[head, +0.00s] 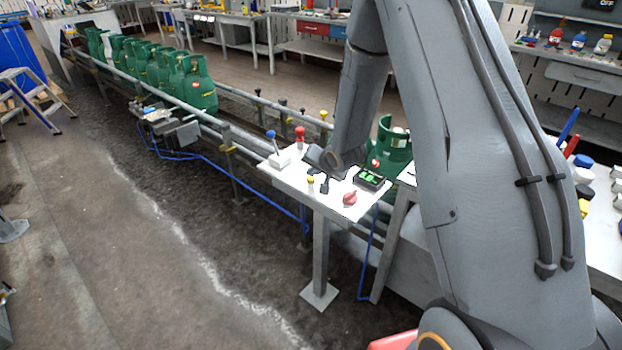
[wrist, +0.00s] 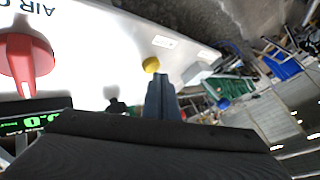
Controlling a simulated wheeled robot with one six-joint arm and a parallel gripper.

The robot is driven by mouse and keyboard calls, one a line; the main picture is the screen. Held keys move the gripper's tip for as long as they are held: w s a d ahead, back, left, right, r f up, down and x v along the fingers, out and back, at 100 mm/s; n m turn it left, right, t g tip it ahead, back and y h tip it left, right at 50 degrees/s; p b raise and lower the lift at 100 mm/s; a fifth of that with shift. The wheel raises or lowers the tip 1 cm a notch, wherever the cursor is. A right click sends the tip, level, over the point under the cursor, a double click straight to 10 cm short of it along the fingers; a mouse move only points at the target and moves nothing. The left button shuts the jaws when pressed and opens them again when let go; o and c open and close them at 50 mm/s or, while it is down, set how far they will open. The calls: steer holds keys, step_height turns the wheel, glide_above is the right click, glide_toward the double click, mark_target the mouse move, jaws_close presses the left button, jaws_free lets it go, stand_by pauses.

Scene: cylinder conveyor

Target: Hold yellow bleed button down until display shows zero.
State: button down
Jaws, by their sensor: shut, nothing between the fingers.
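The yellow bleed button (head: 310,179) stands on the white control panel (head: 290,177). It also shows in the wrist view (wrist: 151,65), just beyond my fingertips. My gripper (wrist: 155,79) is shut and empty, its fingers pointing toward the button; I cannot tell whether they touch it. In the head view my wrist hangs low over the panel, behind the button. The display (head: 370,179) has lit green digits on the panel's right side. In the wrist view the display (wrist: 30,123) is partly cut off by my gripper's body; its digits are not fully readable.
A red knob (head: 350,198) sits in front of the display. A blue-topped lever (head: 272,141) and a red-topped control (head: 299,135) stand at the panel's back left. Green cylinders (head: 198,85) line the conveyor behind; one stands close behind the panel (head: 391,150).

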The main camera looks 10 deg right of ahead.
mark_target(313, 180)
steer(key=shift+f, duration=0.5)
stand_by(1.8)
steer(key=shift+r, duration=0.15)
stand_by(1.4)
steer(key=shift+r+p, duration=0.55)
steer(key=shift+r, duration=0.25)
step_height(313, 180, up, 5)
steer(key=p, duration=0.4)
